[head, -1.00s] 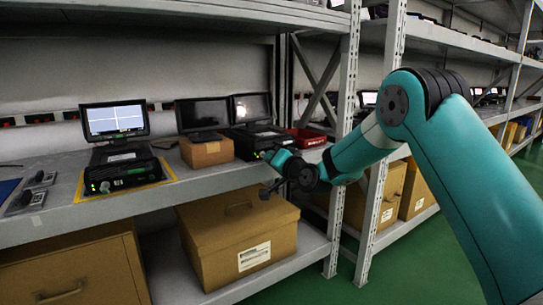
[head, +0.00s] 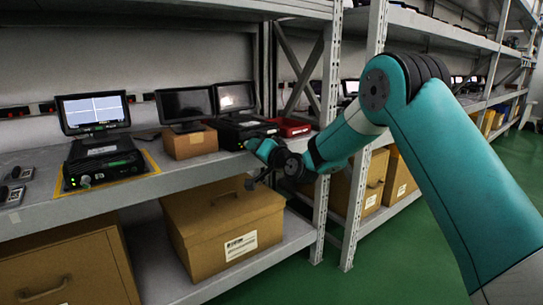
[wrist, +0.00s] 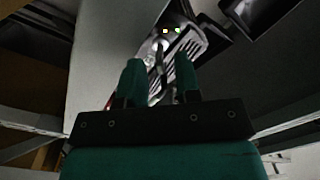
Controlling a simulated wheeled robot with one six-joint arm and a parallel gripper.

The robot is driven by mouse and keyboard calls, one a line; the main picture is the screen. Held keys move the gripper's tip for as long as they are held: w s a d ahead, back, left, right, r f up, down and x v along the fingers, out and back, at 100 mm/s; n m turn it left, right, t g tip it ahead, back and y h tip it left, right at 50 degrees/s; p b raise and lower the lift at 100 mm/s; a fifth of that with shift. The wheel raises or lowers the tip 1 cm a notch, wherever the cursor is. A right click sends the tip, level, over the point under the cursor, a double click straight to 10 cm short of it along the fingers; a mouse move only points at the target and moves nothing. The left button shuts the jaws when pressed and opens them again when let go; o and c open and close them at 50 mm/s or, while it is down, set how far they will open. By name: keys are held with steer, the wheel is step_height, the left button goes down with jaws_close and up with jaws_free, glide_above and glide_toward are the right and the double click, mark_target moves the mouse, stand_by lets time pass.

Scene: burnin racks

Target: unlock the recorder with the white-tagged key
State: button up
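A black recorder (head: 238,131) sits on the shelf in the head view, in front of a monitor. My gripper (head: 250,144) is at its front right corner. In the wrist view, my gripper (wrist: 158,80) shows two teal fingers standing apart. Beyond them is a ribbed recorder top (wrist: 188,42) with two small lit dots. A pale, thin shape lies between and beyond the fingertips; I cannot tell whether it is a key or part of the recorder. Another recorder (head: 103,160) with a lit screen (head: 93,111) stands on a yellow-edged mat. I cannot make out a white tag.
A red tray (head: 290,127) lies right of the nearer recorder. Two small grey devices (head: 15,185) are at far left. A rack upright (head: 328,130) stands close to my arm. Large boxes (head: 225,225) fill the lower shelf.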

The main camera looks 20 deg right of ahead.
steer(key=b+v, duration=0.1)
steer(key=v, duration=1.6)
steer(key=shift+a+r, duration=0.1)
steer(key=shift+r, duration=0.05)
steer(key=s+a+r+n+g+y+p, duration=0.2)
steer(key=s+a+n+g, duration=0.3)
steer(key=s+a, duration=0.3)
steer(key=s+a+r+n+g+y+p, duration=0.2)
steer(key=s+a+r+n+g, duration=0.1)
steer(key=s+a+n+g, duration=0.3)
steer(key=s+d+r+n+g+h+p, duration=0.1)
steer(key=s+g+h+p, duration=0.15)
steer(key=s, duration=0.75)
steer(key=s+d+g+h+p, duration=0.2)
steer(key=s+g+h, duration=0.2)
steer(key=s, duration=0.5)
step_height(320, 180, up, 38)
steer(key=p, duration=3.7)
steer(key=shift+f, duration=0.2)
